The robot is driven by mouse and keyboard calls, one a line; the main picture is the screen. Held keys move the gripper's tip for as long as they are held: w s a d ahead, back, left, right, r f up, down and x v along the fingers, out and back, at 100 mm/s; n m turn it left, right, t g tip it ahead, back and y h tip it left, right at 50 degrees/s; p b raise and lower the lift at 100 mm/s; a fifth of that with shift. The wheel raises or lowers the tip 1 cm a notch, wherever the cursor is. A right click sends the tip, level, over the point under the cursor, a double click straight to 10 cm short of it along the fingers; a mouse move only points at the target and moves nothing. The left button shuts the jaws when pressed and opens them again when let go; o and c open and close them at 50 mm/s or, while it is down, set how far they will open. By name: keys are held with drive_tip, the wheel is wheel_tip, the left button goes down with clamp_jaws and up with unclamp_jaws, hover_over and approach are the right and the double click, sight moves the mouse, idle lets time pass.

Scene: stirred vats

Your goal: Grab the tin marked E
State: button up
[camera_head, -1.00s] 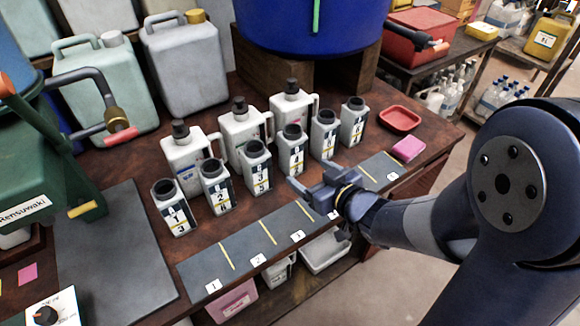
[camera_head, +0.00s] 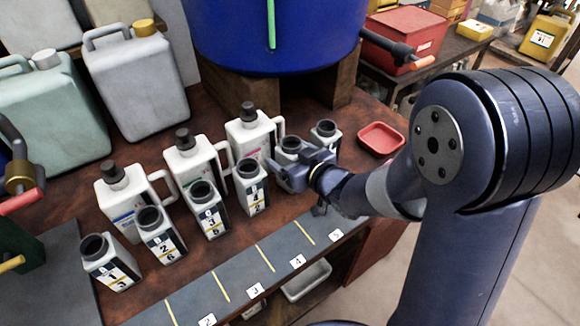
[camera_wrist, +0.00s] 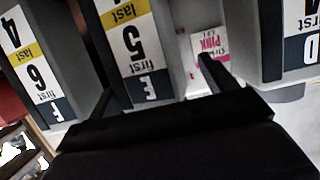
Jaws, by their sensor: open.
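The tin marked E (camera_wrist: 135,50) is grey with a white, yellow and dark label showing a 5 and an E, upside down in the wrist view. In the head view I take it to be the tin (camera_head: 290,148) just behind my gripper, its front mostly hidden. My gripper (camera_wrist: 156,88) is open, one finger on each side of this tin in the wrist view. Whether the fingers touch it I cannot tell.
A tin marked 6 (camera_wrist: 35,65) stands close on the left in the wrist view, another tin (camera_wrist: 290,40) on the right. White jugs (camera_head: 190,160) stand behind the row. A red tray (camera_head: 381,139) lies to the right. The numbered mat (camera_head: 240,275) at the front is bare.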

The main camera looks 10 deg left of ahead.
drive_tip(key=shift+w+a, duration=0.1)
drive_tip(key=c, duration=1.1)
